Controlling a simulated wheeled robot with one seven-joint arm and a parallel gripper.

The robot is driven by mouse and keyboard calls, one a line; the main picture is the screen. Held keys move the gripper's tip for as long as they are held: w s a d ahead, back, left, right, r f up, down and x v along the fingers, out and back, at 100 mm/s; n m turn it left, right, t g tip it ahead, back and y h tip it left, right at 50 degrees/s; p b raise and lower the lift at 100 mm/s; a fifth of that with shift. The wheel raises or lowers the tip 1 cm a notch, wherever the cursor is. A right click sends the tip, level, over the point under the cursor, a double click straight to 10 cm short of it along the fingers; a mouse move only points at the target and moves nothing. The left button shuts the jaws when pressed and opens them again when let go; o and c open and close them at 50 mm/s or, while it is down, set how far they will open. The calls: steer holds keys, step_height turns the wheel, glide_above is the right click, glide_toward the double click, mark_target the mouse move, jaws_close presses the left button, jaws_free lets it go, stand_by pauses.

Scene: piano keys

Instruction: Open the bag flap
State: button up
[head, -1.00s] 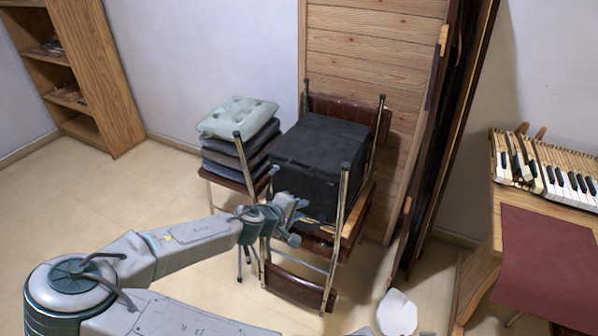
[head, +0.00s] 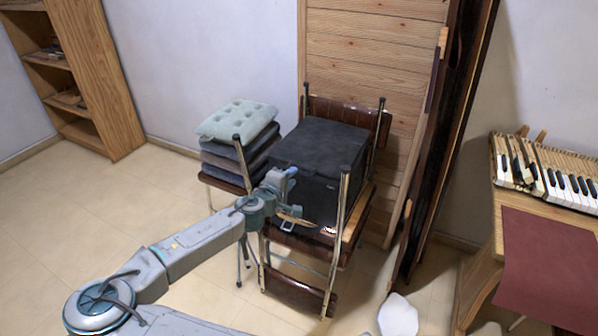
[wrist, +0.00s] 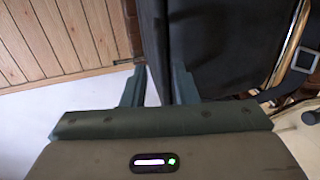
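The black bag (head: 322,150) sits on a chair. It is box-shaped, with a dark top whose front edge stands out above the front face (head: 322,195). My gripper (head: 290,174) is at the bag's left front corner, near that edge. In the wrist view my gripper (wrist: 158,68) is open, its two fingers apart. A dark panel of the bag (wrist: 225,45) fills the view beyond and right of the fingers, and a dark edge (wrist: 154,40) runs between them. I cannot tell whether the fingers touch it.
The bag's chair (head: 343,240) has metal posts at its corners. A stack of cushions (head: 238,122) stands close on the left. Wooden panels (head: 375,45) stand behind. A desk with piano keys (head: 570,180) is at the right. Open floor (head: 70,210) lies at the left.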

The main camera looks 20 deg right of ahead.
steer(key=shift+x, duration=2.75)
jaws_close()
